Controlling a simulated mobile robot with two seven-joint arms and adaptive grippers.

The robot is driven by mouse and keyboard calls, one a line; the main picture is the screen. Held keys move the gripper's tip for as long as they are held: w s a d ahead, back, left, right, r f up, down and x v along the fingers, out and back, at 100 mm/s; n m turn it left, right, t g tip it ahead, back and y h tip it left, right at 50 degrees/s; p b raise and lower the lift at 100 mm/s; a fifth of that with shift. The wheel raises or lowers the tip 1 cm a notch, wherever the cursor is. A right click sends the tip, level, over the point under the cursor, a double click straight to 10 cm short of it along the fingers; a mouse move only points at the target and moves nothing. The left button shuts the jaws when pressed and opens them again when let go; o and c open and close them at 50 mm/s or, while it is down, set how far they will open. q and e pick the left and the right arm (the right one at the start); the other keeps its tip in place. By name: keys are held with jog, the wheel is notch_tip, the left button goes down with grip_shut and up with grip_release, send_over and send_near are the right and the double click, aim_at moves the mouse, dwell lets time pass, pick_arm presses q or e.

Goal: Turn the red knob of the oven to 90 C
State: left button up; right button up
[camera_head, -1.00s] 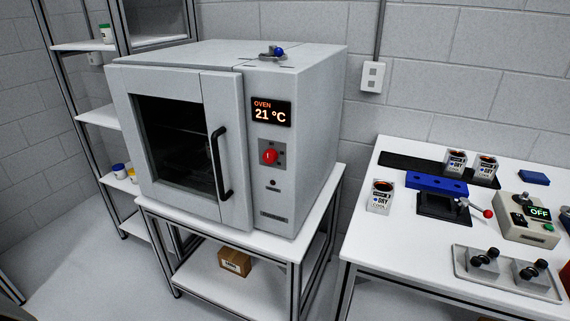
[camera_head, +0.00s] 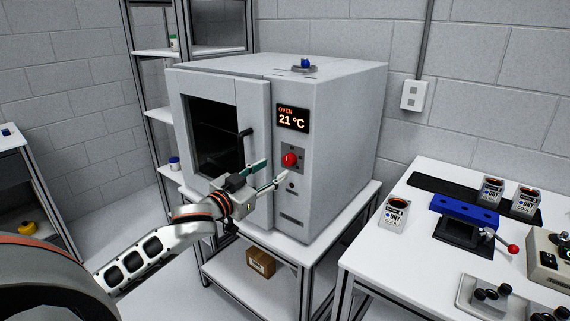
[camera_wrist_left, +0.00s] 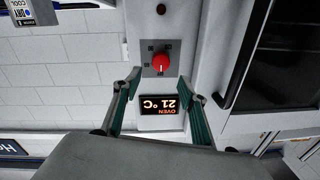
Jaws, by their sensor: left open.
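The grey oven (camera_head: 340,110) stands on a white table with its door closed. Its display (camera_head: 293,118) reads 21 °C. The red knob (camera_head: 290,160) sits on a grey plate below the display. My left gripper (camera_head: 276,170) is open and empty in front of the oven, beside and slightly below the knob in the head view. In the left wrist view, the red knob (camera_wrist_left: 161,63) lies ahead of the spread fingers (camera_wrist_left: 160,95), with the upside-down display (camera_wrist_left: 160,104) between them. The fingers do not touch the knob. My right gripper is not in view.
The black door handle (camera_head: 245,133) is close to my left gripper, partly hidden by it. A white workbench (camera_head: 400,250) at right holds tins, a blue block and a lever device. A shelf stands behind the oven. A box (camera_head: 261,262) lies on the lower shelf.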

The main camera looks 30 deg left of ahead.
aim_at(287, 160)
pick_arm(q)
jog(key=shift+w+f, duration=0.15)
jog(key=shift+w, duration=3.4)
jog(key=c, duration=1.1)
